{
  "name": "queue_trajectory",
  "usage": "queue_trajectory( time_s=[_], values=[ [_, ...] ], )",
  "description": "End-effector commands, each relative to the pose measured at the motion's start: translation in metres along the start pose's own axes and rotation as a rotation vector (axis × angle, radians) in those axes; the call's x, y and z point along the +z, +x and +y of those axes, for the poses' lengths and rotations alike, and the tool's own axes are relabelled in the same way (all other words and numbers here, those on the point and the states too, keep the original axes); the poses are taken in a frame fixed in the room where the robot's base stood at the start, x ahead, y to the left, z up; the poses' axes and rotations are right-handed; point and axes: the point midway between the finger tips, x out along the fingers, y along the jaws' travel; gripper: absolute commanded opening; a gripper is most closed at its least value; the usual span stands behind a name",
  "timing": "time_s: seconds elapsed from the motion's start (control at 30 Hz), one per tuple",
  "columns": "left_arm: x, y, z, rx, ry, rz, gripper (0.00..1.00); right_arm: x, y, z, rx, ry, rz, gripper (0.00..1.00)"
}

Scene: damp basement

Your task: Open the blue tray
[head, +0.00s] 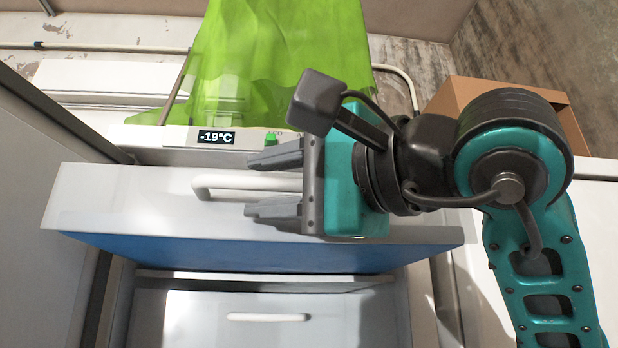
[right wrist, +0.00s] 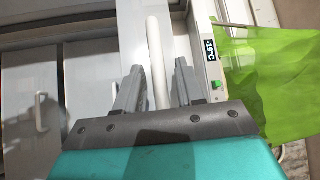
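The blue tray (head: 260,253) shows in the head view as a wide pale front panel with a blue face along its lower side. A white bar handle (head: 225,181) runs across the pale panel. My right gripper (head: 262,184) is at the handle's right part, with one finger above it and one below. In the right wrist view the handle (right wrist: 158,62) lies between the two fingers (right wrist: 156,88), with gaps on both sides. The gripper is open and not closed on the handle. The handle's right end is hidden behind the gripper. My left gripper is not in view.
A strip with a -19°C display (head: 216,137) and a green switch (head: 270,139) sits above the panel. A green cloth (head: 280,50) hangs behind it. A lower drawer with a white handle (head: 268,317) is below. A cardboard box (head: 480,92) stands at right.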

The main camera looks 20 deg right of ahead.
Motion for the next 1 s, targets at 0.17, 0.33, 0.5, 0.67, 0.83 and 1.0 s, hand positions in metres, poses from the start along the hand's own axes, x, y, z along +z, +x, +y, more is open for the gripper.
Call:
queue_trajectory(
  time_s=[0.17, 0.33, 0.5, 0.67, 0.83, 1.0],
  values=[
    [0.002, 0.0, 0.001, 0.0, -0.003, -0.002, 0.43, -0.001, -0.008, 0.0, -0.001, 0.0, 0.001, 0.38],
    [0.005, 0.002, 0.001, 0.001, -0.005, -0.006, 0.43, -0.001, -0.038, 0.0, -0.005, -0.002, 0.003, 0.38],
    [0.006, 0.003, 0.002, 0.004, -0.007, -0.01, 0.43, -0.001, -0.077, 0.0, -0.004, -0.002, 0.004, 0.38],
    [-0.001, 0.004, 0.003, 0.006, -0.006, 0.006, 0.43, 0.0, -0.107, 0.0, -0.003, -0.002, 0.003, 0.38],
    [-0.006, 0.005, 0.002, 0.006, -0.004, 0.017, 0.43, 0.0, -0.125, 0.0, -0.001, -0.001, 0.002, 0.38],
    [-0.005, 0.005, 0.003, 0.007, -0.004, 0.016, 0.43, 0.0, -0.13, 0.0, 0.0, 0.0, 0.0, 0.38]
  ],
)
